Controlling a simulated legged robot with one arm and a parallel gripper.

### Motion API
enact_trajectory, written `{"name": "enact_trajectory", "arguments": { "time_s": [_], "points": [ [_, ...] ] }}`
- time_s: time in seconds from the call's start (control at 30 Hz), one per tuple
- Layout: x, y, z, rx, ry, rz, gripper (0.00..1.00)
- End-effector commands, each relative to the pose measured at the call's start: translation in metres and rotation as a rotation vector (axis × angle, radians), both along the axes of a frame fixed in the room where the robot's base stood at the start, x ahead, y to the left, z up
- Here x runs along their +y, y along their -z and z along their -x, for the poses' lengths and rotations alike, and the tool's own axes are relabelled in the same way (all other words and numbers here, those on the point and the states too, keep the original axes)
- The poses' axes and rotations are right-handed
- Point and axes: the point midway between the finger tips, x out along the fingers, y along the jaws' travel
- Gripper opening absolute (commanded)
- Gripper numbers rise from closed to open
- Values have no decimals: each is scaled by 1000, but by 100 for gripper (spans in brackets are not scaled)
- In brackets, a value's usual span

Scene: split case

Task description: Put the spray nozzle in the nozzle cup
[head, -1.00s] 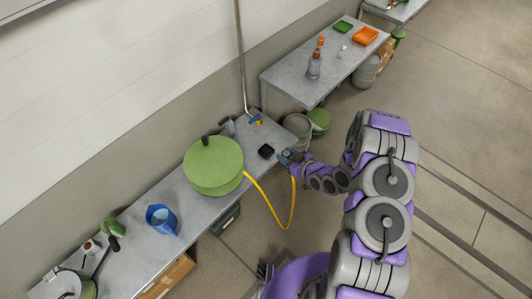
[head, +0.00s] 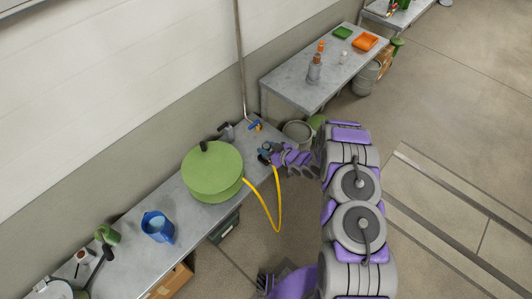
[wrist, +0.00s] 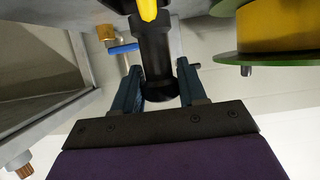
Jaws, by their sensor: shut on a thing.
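The black spray nozzle (wrist: 154,45) shows in the wrist view, upright between my gripper's blue fingers (wrist: 158,82). The yellow hose (wrist: 147,9) joins its far end. In the head view my gripper (head: 267,149) is shut on the nozzle at the bench's right part, right of the hose reel. The nozzle itself is hard to make out there. A small dark shape that looks like the nozzle cup (head: 263,158) shows just beside and below my gripper, partly covered. I cannot tell whether the nozzle touches it.
The green hose reel (head: 212,171) stands on the grey bench (head: 186,222), with the yellow hose (head: 278,206) looping off the front edge. A blue jug (head: 158,227) stands further left. A tap with a blue handle (head: 255,125) is behind my gripper. A second table (head: 290,82) stands beyond.

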Motion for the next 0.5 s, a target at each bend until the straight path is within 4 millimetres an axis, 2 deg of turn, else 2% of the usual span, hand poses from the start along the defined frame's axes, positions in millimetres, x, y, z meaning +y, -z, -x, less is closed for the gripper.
{"name": "enact_trajectory", "arguments": {
  "time_s": [0.1, 0.23, 0.5],
  "points": [
    [3, 1, -10, -2, 1, -1, 9],
    [4, 5, -12, 1, 1, -2, 9],
    [4, 36, -13, -1, 2, 0, 9]
  ]
}}
